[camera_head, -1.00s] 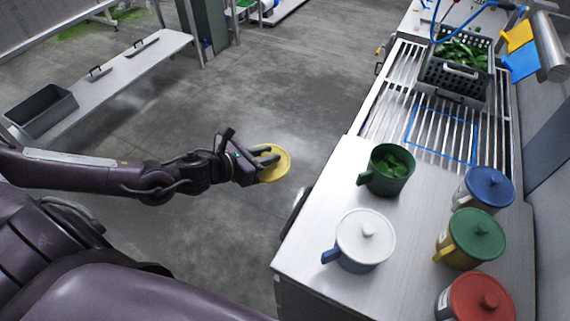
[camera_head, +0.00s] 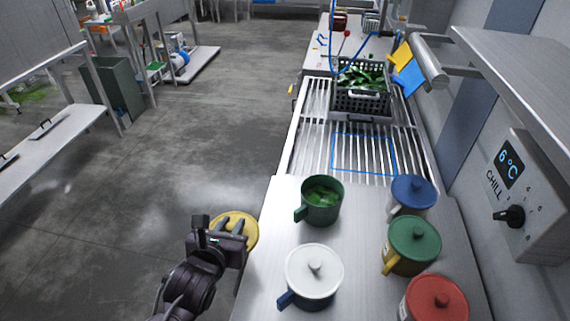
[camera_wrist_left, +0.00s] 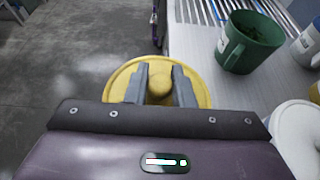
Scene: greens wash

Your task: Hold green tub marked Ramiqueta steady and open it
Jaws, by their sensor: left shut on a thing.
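The green tub (camera_head: 320,204) stands upright and lidless on the steel counter, with green leaves (camera_head: 322,194) inside and its handle toward the lower left. It also shows in the left wrist view (camera_wrist_left: 250,45), upper right. Any marking on it is not readable. My left gripper (camera_head: 236,232) is shut on the knob of a yellow lid (camera_head: 243,218). It holds the lid off the counter's left edge, apart from the green tub. The lid also shows in the left wrist view (camera_wrist_left: 118,84), with its knob between the fingers. My right gripper is not in view.
A white-lidded blue-handled tub (camera_head: 314,275), a blue-lidded tub (camera_head: 413,192), a green-lidded yellow tub (camera_head: 411,247) and a red-lidded tub (camera_head: 437,299) stand on the counter (camera_head: 262,290). A black crate of leaves (camera_head: 361,103) sits on the slatted rack beyond.

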